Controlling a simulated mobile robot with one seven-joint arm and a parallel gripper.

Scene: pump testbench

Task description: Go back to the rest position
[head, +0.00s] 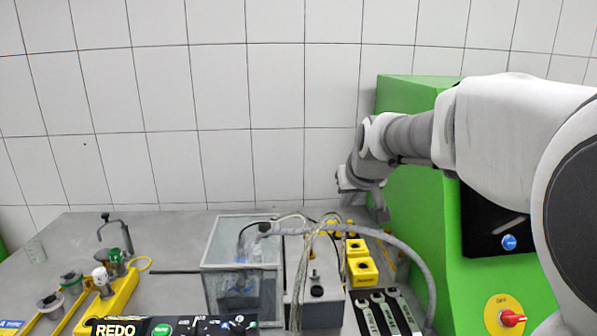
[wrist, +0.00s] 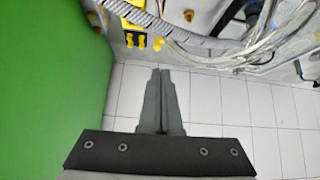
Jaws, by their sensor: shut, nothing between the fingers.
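My gripper (wrist: 158,75) is shut and empty in the wrist view, its two grey fingers together at the middle. The fingertips are small and hard to make out in the head view.
The green cabinet (head: 410,95) stands close on the right, with a red knob (head: 512,318). A clear tank (head: 240,270), yellow blocks (head: 362,270), wrenches (head: 385,312) and a grey hose (head: 415,262) crowd the bench. Open space lies above the bench's left half.

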